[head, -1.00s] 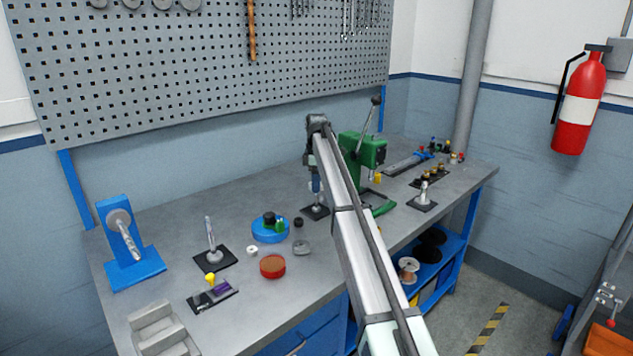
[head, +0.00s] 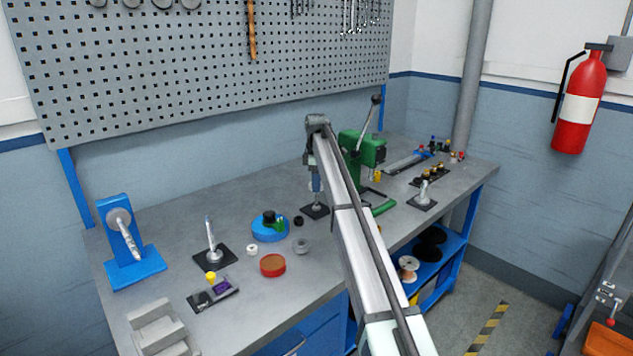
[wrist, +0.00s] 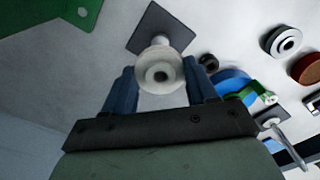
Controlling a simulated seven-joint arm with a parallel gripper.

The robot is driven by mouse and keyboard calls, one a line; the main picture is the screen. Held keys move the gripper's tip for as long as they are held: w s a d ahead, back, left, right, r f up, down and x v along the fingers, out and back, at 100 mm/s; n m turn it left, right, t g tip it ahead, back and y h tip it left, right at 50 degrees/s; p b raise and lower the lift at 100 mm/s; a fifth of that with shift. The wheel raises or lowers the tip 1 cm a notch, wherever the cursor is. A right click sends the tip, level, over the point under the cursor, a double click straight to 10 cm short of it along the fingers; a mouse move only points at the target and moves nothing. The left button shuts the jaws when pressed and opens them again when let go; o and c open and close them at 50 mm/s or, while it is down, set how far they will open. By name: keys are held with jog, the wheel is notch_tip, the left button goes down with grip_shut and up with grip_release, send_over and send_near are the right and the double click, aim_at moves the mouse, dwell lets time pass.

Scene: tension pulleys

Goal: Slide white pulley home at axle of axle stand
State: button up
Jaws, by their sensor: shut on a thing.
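The white pulley (wrist: 143,80) sits between the two blue fingers of my gripper (wrist: 162,72) in the wrist view, its round face and central hole toward the camera. My gripper is shut on it. The axle stand's dark square base plate (wrist: 180,22) lies beyond the pulley, with a pale round foot partly covered by it. The pulley lines up with the stand in this view; I cannot tell how far down the axle it is. In the head view the stand's base (head: 313,212) shows beside my arm, which hides the pulley.
A green press (head: 370,150) stands close on the right. A blue disc (head: 262,235), a black pulley (head: 298,221), a grey pulley (head: 302,246) and a red disc (head: 272,265) lie to the left. Other stands include one on a dark plate (head: 228,254) and a blue one (head: 145,268).

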aim_at(316, 206)
jog(key=shift+f, duration=0.5)
jog(key=shift+f, duration=0.7)
jog(key=shift+f, duration=0.65)
dwell(0.6)
jog(key=shift+f, duration=0.75)
jog(key=shift+f, duration=1.05)
dwell(0.4)
jog(key=o, duration=1.2)
jog(key=shift+c, duration=0.2)
jog(key=shift+r, duration=0.1)
notch_tip(316, 206, up, 14)
